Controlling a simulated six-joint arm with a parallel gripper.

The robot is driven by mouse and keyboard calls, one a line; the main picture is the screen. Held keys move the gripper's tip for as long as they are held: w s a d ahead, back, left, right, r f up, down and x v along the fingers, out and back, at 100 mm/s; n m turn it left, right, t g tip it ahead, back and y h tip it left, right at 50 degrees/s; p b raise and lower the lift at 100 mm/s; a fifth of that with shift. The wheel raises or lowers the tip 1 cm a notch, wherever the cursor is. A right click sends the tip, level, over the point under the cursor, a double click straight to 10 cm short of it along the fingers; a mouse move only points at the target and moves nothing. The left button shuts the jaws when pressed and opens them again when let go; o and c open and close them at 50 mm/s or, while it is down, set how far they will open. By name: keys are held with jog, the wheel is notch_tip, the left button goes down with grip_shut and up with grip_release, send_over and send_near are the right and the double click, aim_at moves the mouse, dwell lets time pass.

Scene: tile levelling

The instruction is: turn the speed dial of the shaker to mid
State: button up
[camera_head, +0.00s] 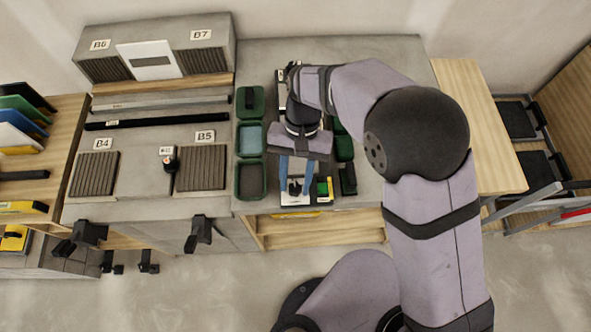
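My gripper (296,188) points down over the front of the grey worktop, right of the green trays. Its two blue fingers are apart. A small dark knob-like part (295,187) shows between the fingertips, above a white plate (297,199) at the worktop's front edge. It may be the shaker's speed dial, but I cannot tell for sure. Contact between fingers and knob cannot be made out. My wrist and fingers hide most of the unit beneath, and no dial setting is readable.
Green trays (250,195) stand close left of my gripper. A small yellow-and-green item (324,187) and a dark block (348,179) stand close right. Grooved panels B4 (95,174) and B5 (202,168) lie farther left, with a small black knob (170,164) between them. The wooden top (485,125) at right is clear.

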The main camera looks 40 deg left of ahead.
aim_at(298, 178)
jog(key=b+v, duration=0.2)
jog(key=v, duration=0.5)
jog(key=shift+r, duration=0.15)
dwell(0.6)
jog(key=w+d+m+t+y, duration=0.1)
jog(key=w+d+m, duration=0.1)
jog(key=w+d, duration=0.5)
jog(key=w+d+m+y, duration=0.1)
jog(key=w+d, duration=0.3)
jog(key=d, duration=0.6)
jog(key=s+d+f+m+t, duration=0.1)
jog(key=s+d, duration=0.1)
jog(key=d, duration=0.8)
jog(key=s+d+f+m+t, duration=0.1)
jog(key=d+m, duration=0.1)
jog(key=d, duration=0.8)
jog(key=shift+s+d+f+t, duration=0.35)
jog(key=shift+s+d+t, duration=0.05)
